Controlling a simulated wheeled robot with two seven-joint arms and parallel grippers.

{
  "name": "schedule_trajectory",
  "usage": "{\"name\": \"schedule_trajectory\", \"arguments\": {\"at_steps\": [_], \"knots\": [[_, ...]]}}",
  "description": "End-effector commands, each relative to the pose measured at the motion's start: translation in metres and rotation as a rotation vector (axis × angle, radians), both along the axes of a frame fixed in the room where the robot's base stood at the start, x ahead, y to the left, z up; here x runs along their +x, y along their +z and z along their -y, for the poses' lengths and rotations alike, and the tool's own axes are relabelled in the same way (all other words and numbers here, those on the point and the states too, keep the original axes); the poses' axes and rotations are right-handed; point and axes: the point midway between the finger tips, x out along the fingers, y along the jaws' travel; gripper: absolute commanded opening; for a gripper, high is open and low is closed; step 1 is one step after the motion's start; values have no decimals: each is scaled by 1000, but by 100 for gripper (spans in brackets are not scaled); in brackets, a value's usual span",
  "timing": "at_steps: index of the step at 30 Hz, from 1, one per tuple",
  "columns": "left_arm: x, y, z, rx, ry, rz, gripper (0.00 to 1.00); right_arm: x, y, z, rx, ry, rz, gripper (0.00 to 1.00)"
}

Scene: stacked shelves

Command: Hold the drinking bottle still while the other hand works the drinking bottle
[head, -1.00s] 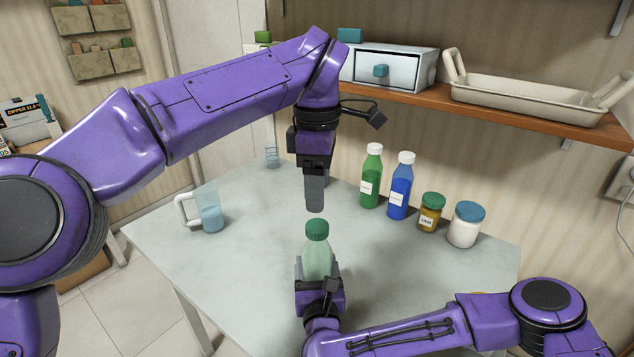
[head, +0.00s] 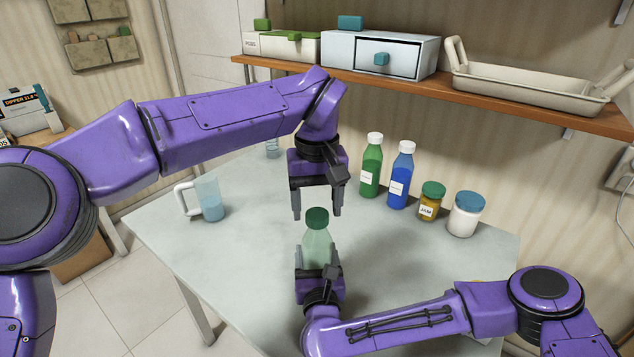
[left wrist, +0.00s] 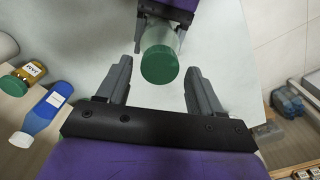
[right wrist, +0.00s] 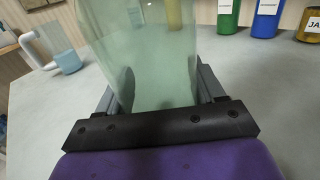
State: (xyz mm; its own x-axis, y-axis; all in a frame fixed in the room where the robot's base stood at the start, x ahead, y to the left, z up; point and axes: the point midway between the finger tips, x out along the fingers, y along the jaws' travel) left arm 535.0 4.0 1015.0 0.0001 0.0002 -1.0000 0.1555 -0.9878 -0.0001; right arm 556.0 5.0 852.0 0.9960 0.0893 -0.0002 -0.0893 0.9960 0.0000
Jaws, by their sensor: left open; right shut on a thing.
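The drinking bottle (head: 317,247) is pale green and see-through with a dark green cap (head: 317,218), and stands upright at the table's middle. My right gripper (head: 318,268) is shut around its lower body; the right wrist view shows the bottle's body (right wrist: 145,60) between the fingers. My left gripper (head: 318,212) is open above the bottle, pointing down. In the left wrist view the cap (left wrist: 160,65) lies between and just beyond the open fingertips, with no contact visible.
A green bottle (head: 371,170), a blue bottle (head: 400,180), a jam jar (head: 430,203) and a white jar with a blue lid (head: 465,216) line the table's back right. A measuring jug (head: 209,200) stands left. A wooden shelf (head: 490,108) hangs behind, holding a tray (head: 530,88).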

Motion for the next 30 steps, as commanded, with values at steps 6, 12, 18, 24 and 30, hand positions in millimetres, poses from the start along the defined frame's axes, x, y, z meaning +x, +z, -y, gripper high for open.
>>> {"name": "schedule_trajectory", "arguments": {"at_steps": [6, 12, 18, 24, 30], "knots": [[0, -13, 0, -1, 0, 0, 66, 0, 0, 0, 0, 0, 0, 0], [0, -12, 0, -1, 1, 0, 56, 0, 0, 0, 0, 0, 0, 0], [0, -12, 0, -1, 1, 0, 9, 0, 0, 0, 0, 0, 0, 0], [-1, -13, 0, -1, 210, -2, 9, 0, 0, 0, 0, 0, 0, 0], [-1, -12, 0, -2, 812, -3, 9, 0, 0, 0, 0, -1, 0, 0]]}}
